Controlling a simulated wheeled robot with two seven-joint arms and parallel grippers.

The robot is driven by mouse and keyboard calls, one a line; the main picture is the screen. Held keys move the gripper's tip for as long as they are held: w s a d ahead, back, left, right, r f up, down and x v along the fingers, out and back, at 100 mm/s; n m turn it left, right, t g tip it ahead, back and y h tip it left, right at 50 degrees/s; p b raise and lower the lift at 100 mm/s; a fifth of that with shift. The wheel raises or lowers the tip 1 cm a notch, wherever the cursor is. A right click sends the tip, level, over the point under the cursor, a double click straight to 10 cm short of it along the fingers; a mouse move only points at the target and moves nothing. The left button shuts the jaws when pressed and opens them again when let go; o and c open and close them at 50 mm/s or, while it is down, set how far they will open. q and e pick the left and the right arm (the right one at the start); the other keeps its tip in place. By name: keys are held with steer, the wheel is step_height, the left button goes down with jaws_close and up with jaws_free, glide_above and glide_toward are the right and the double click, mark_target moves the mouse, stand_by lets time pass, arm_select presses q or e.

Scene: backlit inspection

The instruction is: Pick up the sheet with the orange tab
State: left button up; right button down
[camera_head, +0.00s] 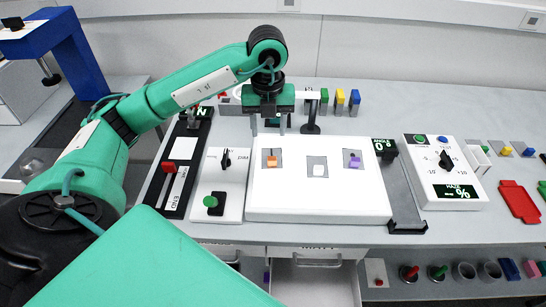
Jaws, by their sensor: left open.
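A white light panel (320,206) lies on the bench, with three small grey sheets in a row on it. The sheet with the orange tab (271,158) is the leftmost. A sheet with a white tab (317,165) is in the middle, and one with a purple tab (352,159) is on the right. My left gripper (268,126) is open and points down, showing just above the orange-tab sheet in the picture, apart from it. Nothing shows between its fingers. My right gripper is out of view.
A control box with a red lever (169,167) and one with a green knob (211,202) stand left of the panel. A haze dial box (440,150) and a red tray (519,202) are to the right. An open drawer (318,282) is below the bench front.

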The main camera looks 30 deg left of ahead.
arm_select(q)
glide_above(272, 158)
steer(key=f, duration=0.4)
steer(key=shift+s+a+f, duration=0.1)
steer(key=shift+a+f, duration=0.1)
steer(key=shift+f, duration=0.5)
steer(key=shift+d+f+p, duration=0.1)
steer(key=shift+f+p, duration=0.4)
steer(key=shift+p, duration=0.1)
step_height(272, 158, down, 4)
steer(key=shift+d+r+p, duration=0.1)
steer(key=shift+r+p, duration=0.05)
steer(key=shift+p, duration=0.35)
steer(key=shift+f, duration=0.3)
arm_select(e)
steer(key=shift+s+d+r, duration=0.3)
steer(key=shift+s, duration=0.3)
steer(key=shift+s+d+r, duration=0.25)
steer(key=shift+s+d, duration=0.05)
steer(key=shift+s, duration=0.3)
arm_select(q)
steer(key=shift+c, duration=0.4)
steer(key=c, duration=1)
